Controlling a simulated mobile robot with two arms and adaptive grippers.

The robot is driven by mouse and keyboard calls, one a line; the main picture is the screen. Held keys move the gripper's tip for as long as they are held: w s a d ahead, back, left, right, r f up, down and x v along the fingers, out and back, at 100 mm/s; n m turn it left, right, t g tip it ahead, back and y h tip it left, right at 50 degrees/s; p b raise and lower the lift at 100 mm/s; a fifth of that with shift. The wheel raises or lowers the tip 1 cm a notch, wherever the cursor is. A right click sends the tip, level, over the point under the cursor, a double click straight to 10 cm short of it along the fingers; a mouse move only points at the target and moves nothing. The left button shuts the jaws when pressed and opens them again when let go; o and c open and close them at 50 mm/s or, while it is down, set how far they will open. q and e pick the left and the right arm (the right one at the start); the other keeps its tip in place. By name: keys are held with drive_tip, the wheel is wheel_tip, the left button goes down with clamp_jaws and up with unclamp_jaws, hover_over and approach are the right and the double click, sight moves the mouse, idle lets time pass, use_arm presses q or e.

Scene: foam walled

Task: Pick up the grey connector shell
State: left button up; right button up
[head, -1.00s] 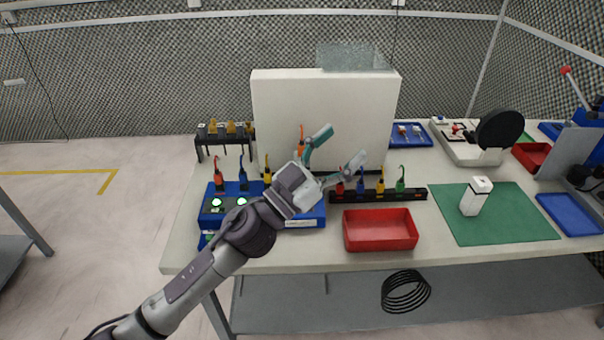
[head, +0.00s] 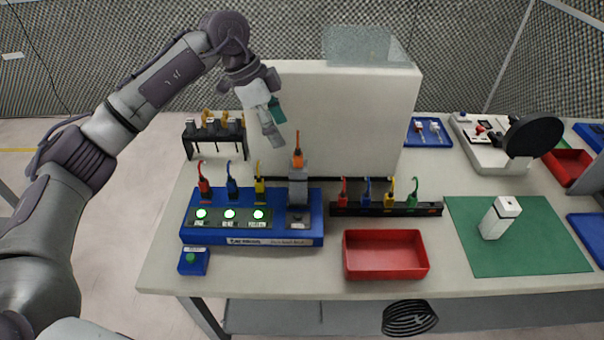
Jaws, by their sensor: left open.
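A grey upright block (head: 298,188) stands at the right end of the blue test fixture (head: 187,228), with an orange plug (head: 297,158) at its top. Small grey and yellow connector pieces (head: 208,124) sit along a dark rack (head: 200,147) at the back left. They are too small to tell which piece is a grey shell. My left gripper (head: 275,122) is open and empty. In the picture it shows up and right of the rack and above the fixture, in front of the white panel. My right gripper is not in view.
A tall white panel (head: 345,115) stands behind the fixture. Red, blue and yellow plugs stand on the fixture's left. A dark strip of coloured plugs (head: 387,208), a red bin (head: 386,274) and a green mat (head: 530,255) with a white block (head: 499,218) lie to the right.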

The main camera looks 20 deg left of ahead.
use_arm(q)
drive_tip(key=p, duration=0.1)
hover_over(298, 169)
drive_tip(key=a, duration=0.3)
wheel_tip(298, 169, down, 4)
drive_tip(key=shift+w+d+f, duration=0.3)
drive_tip(key=shift+f, duration=0.25)
drive_tip(key=shift+w+d+f, duration=0.25)
drive_tip(key=shift+f, duration=0.3)
drive_tip(key=shift+s+d+f+p, duration=0.1)
drive_tip(key=shift+d+f+p, duration=0.05)
drive_tip(key=shift+f+p, duration=0.45)
drive_tip(key=p+x, duration=0.1)
drive_tip(key=x, duration=0.2)
drive_tip(key=shift+f, duration=0.5)
drive_tip(key=c, duration=1.3)
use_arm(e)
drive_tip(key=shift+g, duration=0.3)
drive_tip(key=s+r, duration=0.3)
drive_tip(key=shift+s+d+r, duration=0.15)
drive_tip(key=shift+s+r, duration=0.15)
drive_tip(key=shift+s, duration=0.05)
